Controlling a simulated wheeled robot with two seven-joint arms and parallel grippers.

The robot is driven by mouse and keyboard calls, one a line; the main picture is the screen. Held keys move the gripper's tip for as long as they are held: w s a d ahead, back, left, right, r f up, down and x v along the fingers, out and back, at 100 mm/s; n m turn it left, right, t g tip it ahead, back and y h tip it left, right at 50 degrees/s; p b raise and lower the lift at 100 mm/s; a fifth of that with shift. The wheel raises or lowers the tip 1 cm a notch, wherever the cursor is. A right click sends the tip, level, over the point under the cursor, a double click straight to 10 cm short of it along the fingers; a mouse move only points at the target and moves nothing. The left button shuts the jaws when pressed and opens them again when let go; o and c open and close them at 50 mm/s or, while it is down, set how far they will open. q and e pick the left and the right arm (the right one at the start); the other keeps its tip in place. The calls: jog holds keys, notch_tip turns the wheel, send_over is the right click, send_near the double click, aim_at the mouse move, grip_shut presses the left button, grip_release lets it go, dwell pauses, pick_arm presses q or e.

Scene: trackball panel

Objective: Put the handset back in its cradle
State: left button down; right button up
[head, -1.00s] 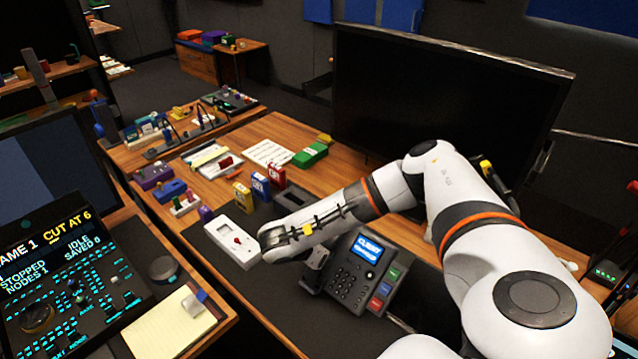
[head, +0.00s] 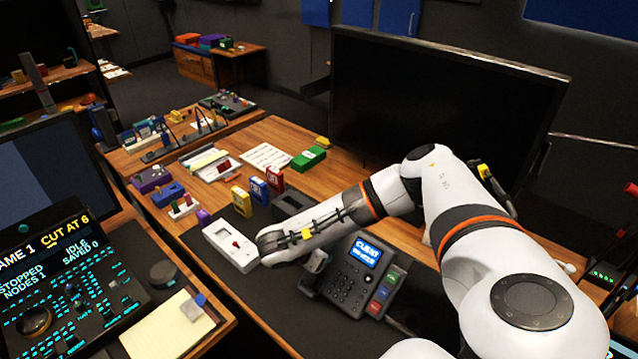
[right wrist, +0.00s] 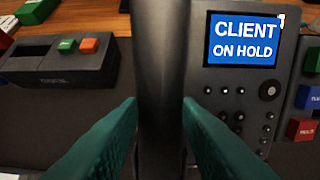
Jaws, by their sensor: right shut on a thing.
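The desk phone (head: 352,275) stands on the dark mat, with a lit blue screen, a keypad and coloured keys; in the right wrist view its screen (right wrist: 242,40) reads "CLIENT ON HOLD". The dark handset (head: 317,264) shows along the phone's left side; in the right wrist view the handset (right wrist: 160,70) is a dark upright bar left of the screen. My right gripper (right wrist: 160,110) is shut on the handset, one green finger on each side. The cradle is hidden behind the handset and my wrist, so I cannot tell whether the handset is seated. My left gripper is not in view.
A white box with a red knob (head: 231,246) stands just left of my right wrist. A dark holder with green and orange keys (right wrist: 60,60) is at left in the wrist view. A large dark monitor (head: 440,110) stands behind. Bare mat lies in front of the phone.

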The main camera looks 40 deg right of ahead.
jog(key=shift+d+f, duration=0.25)
dwell(0.4)
jog(key=o, duration=1.2)
jog(key=shift+c, duration=0.2)
jog(key=b+v, duration=0.2)
jog(key=v, duration=1)
jog(key=shift+a, duration=0.1)
